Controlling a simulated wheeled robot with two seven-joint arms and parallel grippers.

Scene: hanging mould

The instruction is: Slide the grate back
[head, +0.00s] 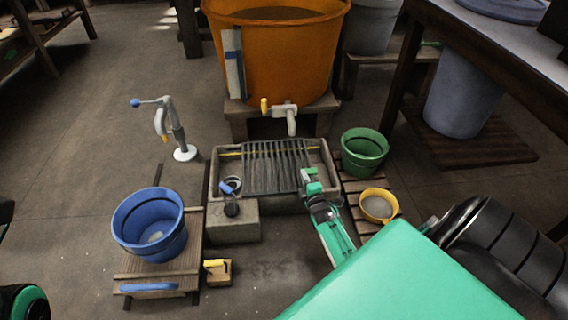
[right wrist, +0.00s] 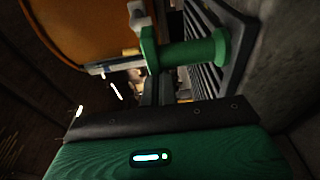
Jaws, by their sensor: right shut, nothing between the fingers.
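The grate (head: 272,165), a rack of dark parallel slats, lies across the middle and right of the grey stone trough (head: 213,178) in the head view. To its left, the trough is uncovered. My right gripper (head: 311,187) is shut and empty at the grate's right end. In the right wrist view the grate's slats (right wrist: 207,78) show beyond a green spool-shaped piece (right wrist: 190,53) that looks like a handle at its edge. The dark fingers (right wrist: 158,88) point towards this piece; contact cannot be told. My left gripper is out of view.
An orange tub (head: 275,50) with a tap (head: 290,115) stands behind the trough. A green bucket (head: 364,152) and yellow bowl (head: 377,206) are to the right. A blue bucket (head: 150,225), stone block (head: 233,220) and white hand pump (head: 180,140) are to the left.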

